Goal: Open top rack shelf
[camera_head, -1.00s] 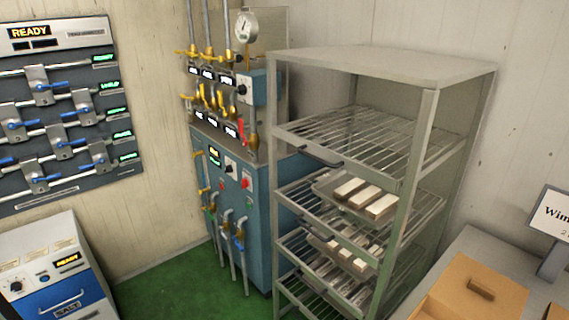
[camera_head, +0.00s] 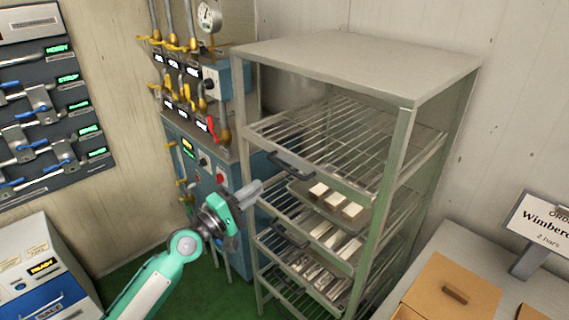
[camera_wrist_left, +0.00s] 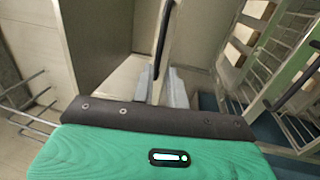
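The top rack shelf (camera_head: 345,125) is a wire shelf in the grey metal rack (camera_head: 365,58), with a dark bar handle (camera_head: 291,163) on its front edge. It looks pushed in, and I see no load on it. A dark handle bar (camera_wrist_left: 164,35) runs beyond the fingers, in line with the gap. My right gripper is out of view.
Lower shelves carry trays of pale bars (camera_head: 338,202); another dark handle (camera_head: 288,234) is below. A blue valve cabinet (camera_head: 199,160) stands left of the rack. A counter with a cardboard box (camera_head: 450,297) is at the right. Green floor lies between.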

